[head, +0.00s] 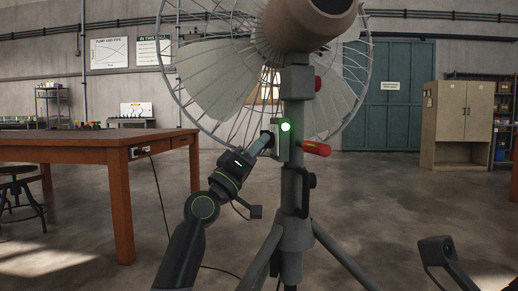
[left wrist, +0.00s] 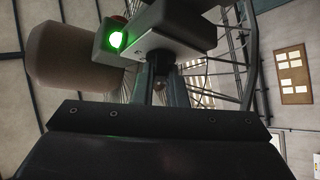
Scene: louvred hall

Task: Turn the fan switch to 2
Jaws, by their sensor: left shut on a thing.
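The grey pedestal fan (head: 297,78) stands on a tripod in the middle of the head view. A small switch box (head: 281,147) with a lit green lamp (head: 285,127) sits on its pole. The box (left wrist: 175,38) and the green lamp (left wrist: 117,39) also show in the left wrist view. My left gripper (head: 266,138) is at the left side of the box, shut on the dark switch knob (left wrist: 160,80), which shows between the fingers. The fingers hide most of the knob. I cannot read any numbers on the switch.
A red-handled knob (head: 316,148) sticks out right of the pole. A wooden table (head: 110,150) stands at the left with a stool (head: 22,195) beside it. A tan cabinet (head: 458,125) stands at the back right. The floor around the tripod (head: 291,240) looks mostly clear, with cables lying on it.

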